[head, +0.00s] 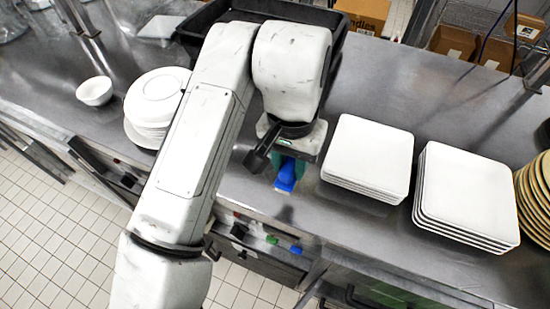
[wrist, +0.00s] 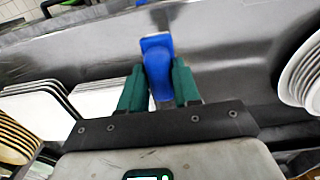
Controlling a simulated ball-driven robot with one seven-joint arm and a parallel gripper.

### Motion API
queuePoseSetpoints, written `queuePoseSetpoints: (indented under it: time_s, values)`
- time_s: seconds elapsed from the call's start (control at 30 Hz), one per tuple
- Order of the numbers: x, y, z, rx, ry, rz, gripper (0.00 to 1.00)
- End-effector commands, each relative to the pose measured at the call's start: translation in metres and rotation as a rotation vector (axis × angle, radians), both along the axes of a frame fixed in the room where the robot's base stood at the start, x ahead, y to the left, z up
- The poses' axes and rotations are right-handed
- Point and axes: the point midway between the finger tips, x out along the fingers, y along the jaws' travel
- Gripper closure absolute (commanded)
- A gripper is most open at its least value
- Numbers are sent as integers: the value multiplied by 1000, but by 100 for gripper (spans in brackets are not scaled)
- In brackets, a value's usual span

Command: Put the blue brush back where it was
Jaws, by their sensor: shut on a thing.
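The blue brush (head: 285,178) is between the green fingers of my gripper (head: 288,164), above the steel counter near its front edge. In the wrist view the blue brush (wrist: 157,62) stands between the two green fingertips of my gripper (wrist: 159,84), which are shut on it. Its blue end points away from the gripper; its lower part is hidden between the fingers. I cannot tell whether the brush touches the counter.
White square plate stacks (head: 368,150) (head: 465,193) stand right of my gripper. A round plate stack (head: 157,97) and a white bowl (head: 95,91) are at left. A black tub (head: 345,25) sits behind my arm. Small green (head: 271,239) and blue (head: 296,249) items show below the counter edge.

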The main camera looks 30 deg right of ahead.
Motion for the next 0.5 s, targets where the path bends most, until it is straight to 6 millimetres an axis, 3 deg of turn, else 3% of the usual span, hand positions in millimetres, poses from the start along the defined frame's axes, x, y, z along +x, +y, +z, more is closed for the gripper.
queuePoseSetpoints:
  time_s: [0.2,0.5]
  values:
    - [38,-6,-33,0,3,1,97]
    - [60,-10,-60,-1,0,-1,97]
